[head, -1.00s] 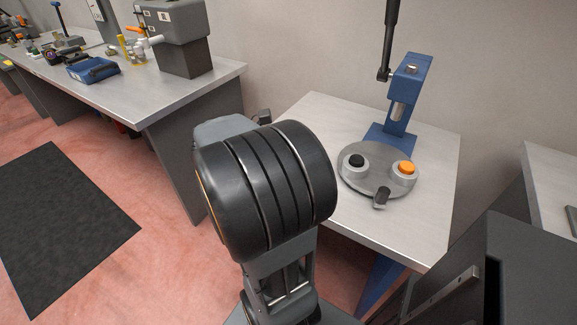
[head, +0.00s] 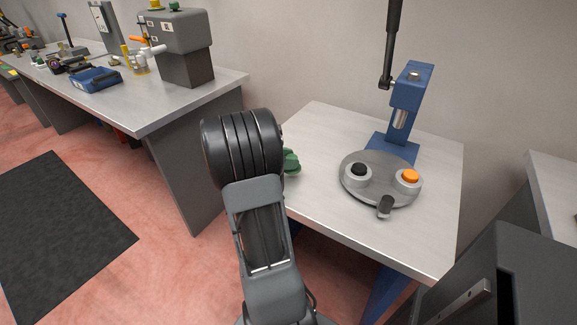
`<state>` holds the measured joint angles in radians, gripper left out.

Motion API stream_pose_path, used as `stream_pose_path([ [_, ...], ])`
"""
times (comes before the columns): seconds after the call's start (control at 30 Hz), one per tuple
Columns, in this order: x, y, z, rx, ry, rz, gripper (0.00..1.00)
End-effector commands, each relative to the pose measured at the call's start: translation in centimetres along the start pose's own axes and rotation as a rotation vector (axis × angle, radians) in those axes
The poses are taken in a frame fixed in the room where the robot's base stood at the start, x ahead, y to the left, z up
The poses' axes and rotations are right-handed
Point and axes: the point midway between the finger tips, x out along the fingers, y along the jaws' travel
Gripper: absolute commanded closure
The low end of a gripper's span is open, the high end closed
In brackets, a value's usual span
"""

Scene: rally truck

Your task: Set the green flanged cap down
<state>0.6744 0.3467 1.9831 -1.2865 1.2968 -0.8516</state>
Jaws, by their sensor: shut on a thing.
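A dark green piece, which looks like the green flanged cap (head: 291,161), shows just right of my arm's black ribbed joint. It appears in front of the left part of the press table (head: 330,135). My arm hides part of the cap and nearly all of my gripper, so the fingertips do not show. My gripper is shut on the cap. I cannot tell whether the cap touches the table top.
A blue press (head: 408,95) with a long dark lever stands on the table. Its round grey plate (head: 378,192) carries black (head: 359,170) and orange (head: 410,176) topped pieces. The table's front and left are bare. A long bench (head: 150,118) with a grey machine (head: 180,45) stands left.

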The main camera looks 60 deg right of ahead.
Motion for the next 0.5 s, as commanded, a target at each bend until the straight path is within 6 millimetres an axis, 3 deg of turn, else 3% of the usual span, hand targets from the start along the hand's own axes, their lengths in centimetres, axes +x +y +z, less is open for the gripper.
stream_pose_path([
  [0.17, 0.9, -0.1, -2.2, -0.002, 0.001, 0.000, 0.90],
  [0.5, 0.9, -0.1, -2.4, -0.001, 0.001, 0.000, 0.90],
])
